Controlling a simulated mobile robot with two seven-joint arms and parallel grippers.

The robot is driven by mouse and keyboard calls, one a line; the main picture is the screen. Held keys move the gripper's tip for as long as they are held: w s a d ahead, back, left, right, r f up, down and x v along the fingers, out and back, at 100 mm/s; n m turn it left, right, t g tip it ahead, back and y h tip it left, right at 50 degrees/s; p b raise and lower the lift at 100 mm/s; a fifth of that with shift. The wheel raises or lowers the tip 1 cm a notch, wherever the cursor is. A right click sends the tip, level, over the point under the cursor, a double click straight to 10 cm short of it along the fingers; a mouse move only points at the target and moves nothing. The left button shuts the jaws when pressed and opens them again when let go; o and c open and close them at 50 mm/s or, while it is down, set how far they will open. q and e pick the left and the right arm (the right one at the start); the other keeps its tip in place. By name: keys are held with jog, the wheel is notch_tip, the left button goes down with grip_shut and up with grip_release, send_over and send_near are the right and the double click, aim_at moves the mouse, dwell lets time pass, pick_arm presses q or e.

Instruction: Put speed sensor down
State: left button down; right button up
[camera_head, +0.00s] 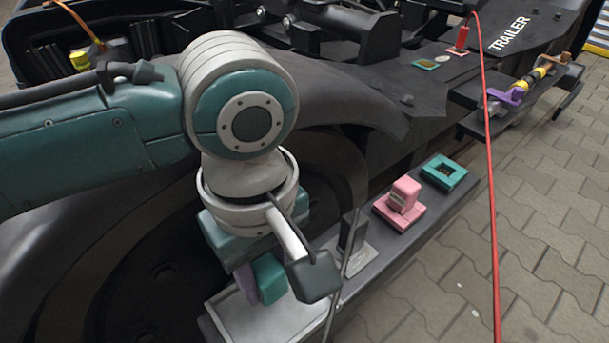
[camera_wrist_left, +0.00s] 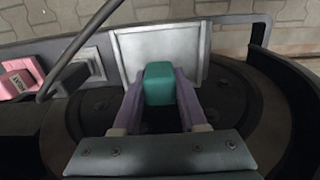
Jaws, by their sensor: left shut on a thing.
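My left gripper (camera_wrist_left: 160,95) is shut on a teal block, the speed sensor (camera_wrist_left: 159,82), held between its two purple fingers. In the head view the sensor (camera_head: 268,279) shows under my left wrist, partly hidden by it. It is over or near the light grey tray (camera_head: 234,319) on the dark ledge; I cannot tell whether it touches the tray. In the left wrist view the tray (camera_wrist_left: 160,42) stands just beyond the sensor. A teal square holder (camera_head: 444,172) with a dark opening sits empty at the ledge's far end. My right gripper is not in view.
A pink block (camera_head: 404,194) stands on a pink base on the ledge. A dark block (camera_head: 353,231) on a grey plate is between it and the tray. A red cable (camera_head: 488,150) hangs down at the right. Grey paving (camera_head: 545,215) is clear beside the ledge.

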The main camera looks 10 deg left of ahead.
aim_at(271, 292)
pick_arm(q)
notch_tip(271, 292, down, 4)
jog(key=shift+f+b, duration=0.1)
jog(key=shift+b, duration=1.15)
jog(key=shift+c, duration=2.2)
grip_release()
